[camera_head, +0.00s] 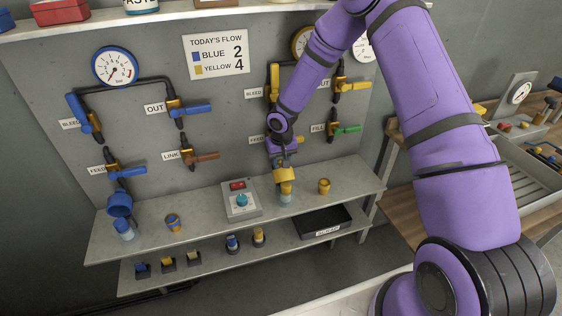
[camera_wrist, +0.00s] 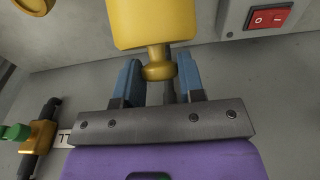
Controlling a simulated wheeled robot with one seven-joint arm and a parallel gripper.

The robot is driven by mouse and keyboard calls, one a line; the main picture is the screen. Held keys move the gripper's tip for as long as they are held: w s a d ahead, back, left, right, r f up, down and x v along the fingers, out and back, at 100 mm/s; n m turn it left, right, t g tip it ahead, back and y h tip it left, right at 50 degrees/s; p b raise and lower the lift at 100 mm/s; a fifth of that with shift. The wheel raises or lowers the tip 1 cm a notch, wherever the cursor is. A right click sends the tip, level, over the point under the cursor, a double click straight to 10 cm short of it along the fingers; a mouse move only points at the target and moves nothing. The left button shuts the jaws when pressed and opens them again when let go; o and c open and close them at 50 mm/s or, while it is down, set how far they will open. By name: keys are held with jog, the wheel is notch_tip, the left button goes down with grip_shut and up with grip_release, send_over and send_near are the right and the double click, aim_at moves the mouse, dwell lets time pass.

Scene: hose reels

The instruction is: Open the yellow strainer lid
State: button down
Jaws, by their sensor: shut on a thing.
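The yellow strainer (camera_head: 286,187) hangs below the yellow pipework, with a clear bowl just above the upper shelf. In the wrist view its yellow body or lid (camera_wrist: 152,22) fills the top middle, with a rounded yellow knob (camera_wrist: 159,71) sticking out toward my gripper. My gripper (camera_head: 284,160) is at the strainer in the head view, coming from above. In the wrist view its blue fingers (camera_wrist: 159,78) stand on either side of the knob, shut on it. I cannot tell whether the lid is lifted; my arm hides part of the yellow pipework.
A switch box (camera_head: 240,203) stands left of the strainer, and a small yellow cup (camera_head: 324,186) right of it. A green-handled valve (camera_head: 346,129) is near on the right. A black tray (camera_head: 322,222) and several small parts sit on the lower shelf.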

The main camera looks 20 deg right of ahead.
jog(key=shift+w+r, duration=0.35)
jog(key=shift+r, duration=0.05)
jog(key=c, duration=1.1)
grip_release()
jog(key=o, duration=0.3)
jog(key=shift+s, duration=0.1)
jog(key=shift+f, duration=0.1)
jog(key=r, duration=0.3)
jog(key=s+r, duration=0.1)
jog(key=r, duration=0.6)
jog(key=shift+s+r, duration=0.2)
jog(key=shift+r, duration=0.2)
